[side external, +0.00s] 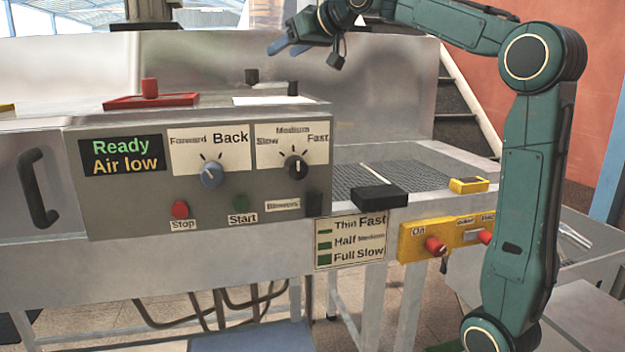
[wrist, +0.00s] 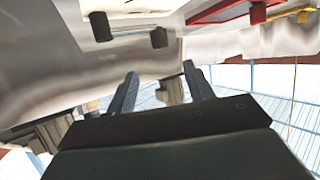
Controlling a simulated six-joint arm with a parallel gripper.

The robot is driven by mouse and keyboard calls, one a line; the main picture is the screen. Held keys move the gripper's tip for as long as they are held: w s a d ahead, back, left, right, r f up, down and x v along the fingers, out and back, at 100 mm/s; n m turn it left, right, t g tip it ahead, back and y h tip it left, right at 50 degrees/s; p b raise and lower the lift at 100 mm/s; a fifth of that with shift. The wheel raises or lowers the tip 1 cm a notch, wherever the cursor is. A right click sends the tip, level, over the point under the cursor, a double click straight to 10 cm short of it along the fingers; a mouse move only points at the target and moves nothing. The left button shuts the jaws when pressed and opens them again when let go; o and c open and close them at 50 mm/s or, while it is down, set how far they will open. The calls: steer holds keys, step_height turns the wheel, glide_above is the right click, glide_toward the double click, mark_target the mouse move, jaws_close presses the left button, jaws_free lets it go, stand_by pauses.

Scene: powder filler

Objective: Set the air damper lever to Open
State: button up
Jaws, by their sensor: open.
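No part is legibly labelled as the air damper lever, so I cannot tell which one it is. Candidates on top of the machine in the side view are a red upright handle (side external: 150,88) on a red plate (side external: 125,102), and two small black knobs, one farther back (side external: 252,76) and one nearer (side external: 292,88). The wrist view shows a red handle (wrist: 258,13) and two black knobs, one at left (wrist: 100,26) and one at right (wrist: 158,37). My gripper (side external: 283,47) is open and empty, above and apart from the black knobs. Its fingers (wrist: 160,72) point toward the machine top.
A black block (side external: 380,196) sits by the mesh conveyor (side external: 385,165). A tall metal backboard (side external: 385,90) stands behind.

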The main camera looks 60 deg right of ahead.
mark_target(256, 70)
steer(key=shift+x, duration=6.9)
jaws_close()
steer(key=shift+s+a+y, duration=0.15)
steer(key=shift+s+y, duration=0.05)
steer(key=shift+y, duration=0.1)
steer(key=shift+s+a+n+y, duration=0.35)
steer(key=shift+s+n+y, duration=0.3)
steer(key=shift+n+y, duration=0.35)
steer(key=shift+s+a+n+y, duration=0.4)
steer(key=shift+s+n+y, duration=0.25)
steer(key=shift+n+y, duration=0.3)
steer(key=shift+s+a+n+g+y, duration=0.3)
steer(key=shift+s+n+y, duration=0.4)
steer(key=shift+n+y, duration=0.3)
steer(key=shift+s+a+n+g+y, duration=0.2)
steer(key=shift+s+n+g+y, duration=0.1)
steer(key=shift+s+n+y, duration=0.6)
steer(key=shift+w, duration=0.15)
